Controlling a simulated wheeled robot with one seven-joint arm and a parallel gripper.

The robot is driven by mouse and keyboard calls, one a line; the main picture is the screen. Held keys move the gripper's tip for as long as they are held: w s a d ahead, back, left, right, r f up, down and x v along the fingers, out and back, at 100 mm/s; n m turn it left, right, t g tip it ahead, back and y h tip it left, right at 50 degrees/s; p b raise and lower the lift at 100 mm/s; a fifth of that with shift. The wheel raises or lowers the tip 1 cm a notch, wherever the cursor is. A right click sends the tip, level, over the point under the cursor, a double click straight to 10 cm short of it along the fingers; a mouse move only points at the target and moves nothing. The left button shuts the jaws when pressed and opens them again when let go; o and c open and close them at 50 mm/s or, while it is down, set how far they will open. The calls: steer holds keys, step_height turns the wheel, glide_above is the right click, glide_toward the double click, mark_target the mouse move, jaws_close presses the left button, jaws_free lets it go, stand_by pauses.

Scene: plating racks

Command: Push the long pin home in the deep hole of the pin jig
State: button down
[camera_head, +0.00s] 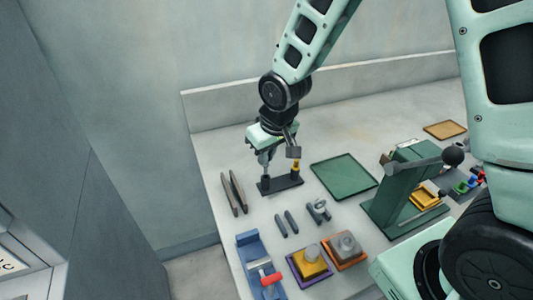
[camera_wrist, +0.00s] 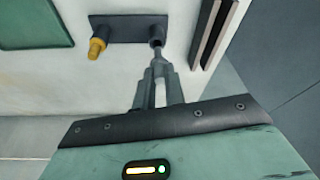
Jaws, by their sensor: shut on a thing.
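The pin jig is a dark flat plate (camera_head: 282,185) on the table, also in the wrist view (camera_wrist: 125,24). A yellow pin (camera_head: 296,167) stands upright at one end of it, also in the wrist view (camera_wrist: 97,46). At the other end is a dark round hole or socket (camera_wrist: 157,43). My gripper (camera_head: 265,164) is above that end, and its grey fingers (camera_wrist: 159,72) are shut on the grey long pin (camera_wrist: 157,55). The pin's lower end meets the socket mouth; how deep it sits cannot be told. The fingers hide most of the pin.
Two long dark bars (camera_head: 234,193) lie close left of the jig. A green tray (camera_head: 344,176) lies to its right. A green press-like stand (camera_head: 405,185) rises at right.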

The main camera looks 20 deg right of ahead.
mark_target(267, 164)
steer(key=shift+f+b, duration=1.9)
steer(key=shift+f, duration=0.4)
steer(key=c, duration=1.4)
jaws_free()
steer(key=shift+r, duration=0.1)
steer(key=v, duration=1.7)
steer(key=shift+s+r, duration=0.1)
steer(key=shift+s, duration=0.1)
steer(key=s+a+f+n+g, duration=0.1)
steer(key=s+a+f, duration=0.1)
steer(key=s, duration=0.4)
steer(key=s+a+f+n+g, duration=0.1)
steer(key=s+a+f+n, duration=0.1)
steer(key=s, duration=0.5)
steer(key=s+a+f+n, duration=0.1)
steer(key=s+a+f, duration=0.1)
steer(key=s, duration=0.5)
steer(key=shift+a+f+n+g, duration=0.1)
steer(key=shift+a+n+g, duration=0.25)
steer(key=shift+a, duration=0.45)
